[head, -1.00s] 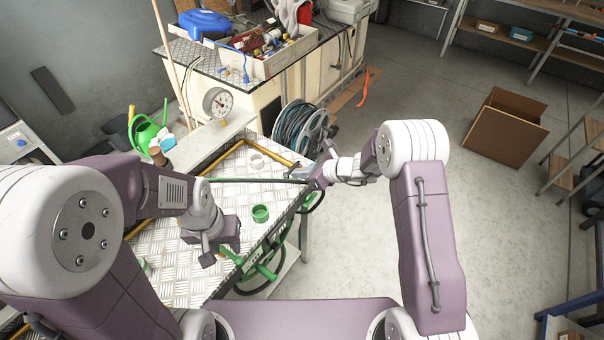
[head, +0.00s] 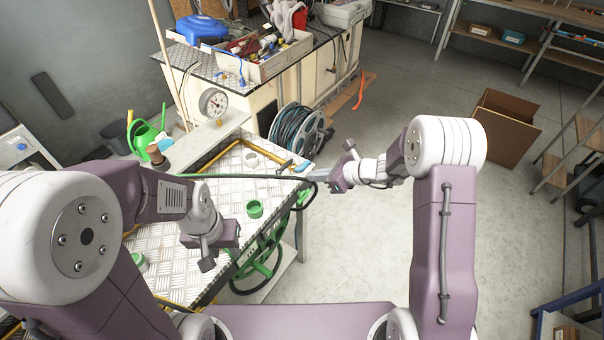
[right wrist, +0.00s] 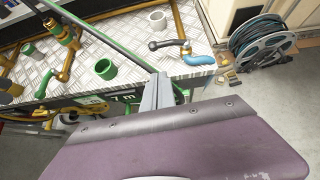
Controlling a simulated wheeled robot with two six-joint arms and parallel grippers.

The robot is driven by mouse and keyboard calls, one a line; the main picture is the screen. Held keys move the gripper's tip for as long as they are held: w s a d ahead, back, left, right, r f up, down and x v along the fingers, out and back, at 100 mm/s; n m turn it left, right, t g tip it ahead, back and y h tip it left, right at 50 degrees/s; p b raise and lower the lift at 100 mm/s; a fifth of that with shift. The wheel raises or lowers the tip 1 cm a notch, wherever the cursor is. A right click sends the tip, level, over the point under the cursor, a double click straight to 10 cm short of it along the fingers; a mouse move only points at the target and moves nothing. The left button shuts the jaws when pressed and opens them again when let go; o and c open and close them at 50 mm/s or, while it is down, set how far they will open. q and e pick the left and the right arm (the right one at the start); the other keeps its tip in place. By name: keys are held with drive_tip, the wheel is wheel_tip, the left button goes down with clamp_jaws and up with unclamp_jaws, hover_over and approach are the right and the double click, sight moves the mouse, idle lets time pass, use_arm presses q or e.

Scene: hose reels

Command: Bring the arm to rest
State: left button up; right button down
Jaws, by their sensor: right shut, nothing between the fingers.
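My right gripper (head: 318,178) is shut and empty, just off the right edge of the metal-topped table (head: 190,272). In the right wrist view its closed fingers (right wrist: 157,92) point toward the table edge. A thin dark green hose (head: 250,177) crosses the table toward these fingers; I cannot tell whether they touch. A green hose reel (head: 262,265) hangs at the table's right side. My left gripper (head: 207,258) is over the table, and its jaw opening is not clear.
A green cup (head: 254,209) and yellow pipe (head: 262,151) are on the table. A grey reel with dark hose (head: 297,132) stands behind it, by a workbench (head: 325,68). An open cardboard box (head: 505,127) is at the right. The floor between is clear.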

wheel_tip(320, 180, up, 7)
drive_tip(key=s+n, duration=0.1)
drive_tip(key=n, duration=0.1)
drive_tip(key=s+a+n+g+h, duration=0.1)
drive_tip(key=s+n+g, duration=0.2)
drive_tip(key=s+n, duration=0.5)
drive_tip(key=s+d+f+n+g+h, duration=0.1)
drive_tip(key=s+d+f+n+h, duration=0.3)
drive_tip(key=s+d+n, duration=0.9)
drive_tip(key=s+n+h, duration=0.1)
drive_tip(key=h, duration=0.2)
drive_tip(key=shift+g+h+p, duration=0.3)
drive_tip(key=shift+h+p, duration=0.05)
drive_tip(key=shift+h, duration=0.05)
